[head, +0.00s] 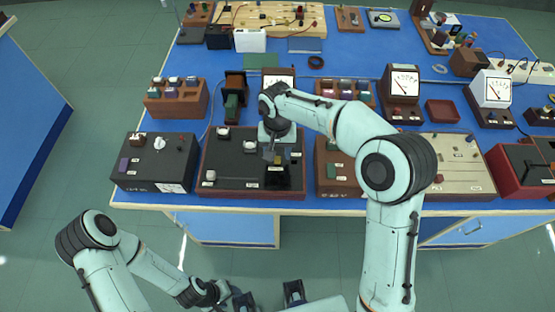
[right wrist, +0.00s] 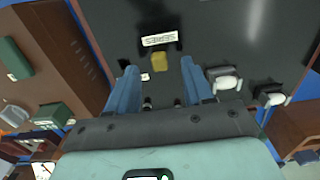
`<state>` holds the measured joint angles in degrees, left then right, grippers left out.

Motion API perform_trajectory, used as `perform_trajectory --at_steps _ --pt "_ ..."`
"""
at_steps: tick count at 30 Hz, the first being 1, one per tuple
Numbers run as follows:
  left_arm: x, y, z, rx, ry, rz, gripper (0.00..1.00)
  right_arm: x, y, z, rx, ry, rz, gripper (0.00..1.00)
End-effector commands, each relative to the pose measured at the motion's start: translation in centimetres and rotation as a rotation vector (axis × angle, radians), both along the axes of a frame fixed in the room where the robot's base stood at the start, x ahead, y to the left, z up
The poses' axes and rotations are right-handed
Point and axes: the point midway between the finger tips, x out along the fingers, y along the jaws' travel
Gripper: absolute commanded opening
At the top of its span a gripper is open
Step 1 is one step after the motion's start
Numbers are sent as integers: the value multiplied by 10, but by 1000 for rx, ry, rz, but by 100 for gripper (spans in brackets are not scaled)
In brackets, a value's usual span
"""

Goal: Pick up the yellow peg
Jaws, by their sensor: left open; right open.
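The yellow peg (right wrist: 159,62) stands on a dark panel beside a white label in the right wrist view. It shows as a small yellow patch in the head view (head: 278,160). My right gripper (right wrist: 160,82) is open, its two blue fingers spread on either side of the line to the peg. The peg is seen between and just beyond the fingertips; I cannot tell the height gap. In the head view the right gripper (head: 270,150) is over the middle dark panel box (head: 228,178). My left gripper (head: 228,292) is low at the bottom, away from the bench, and holds nothing visible.
White-capped knobs (right wrist: 224,78) stand close to one finger on the panel. A black control box (head: 150,170) is to the left and a brown box with green blocks (head: 335,188) to the right. Meters and racks crowd the blue bench (head: 350,60) behind.

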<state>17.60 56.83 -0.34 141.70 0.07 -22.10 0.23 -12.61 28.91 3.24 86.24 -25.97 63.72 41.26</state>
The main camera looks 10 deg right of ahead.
Motion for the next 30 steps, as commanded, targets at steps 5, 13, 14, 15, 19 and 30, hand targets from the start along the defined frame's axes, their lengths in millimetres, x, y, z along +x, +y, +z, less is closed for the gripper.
perform_trajectory --at_steps 5,13,14,15,19,30 --pt "-1 0 -2 0 1 0 56 -1 -1 -23 -1 1 0 51" --pt "-1 0 -2 0 1 0 56 0 -1 -26 0 -1 0 51" --pt "-1 0 -2 0 0 0 56 0 -1 -26 0 -1 0 45" --pt "-1 0 -2 0 0 0 56 0 -1 -26 0 -1 0 32" --pt "-1 0 -2 0 1 0 56 0 -1 -26 0 -1 0 0" --pt "0 0 -1 0 0 0 56 1 -1 -19 0 -3 -1 0"
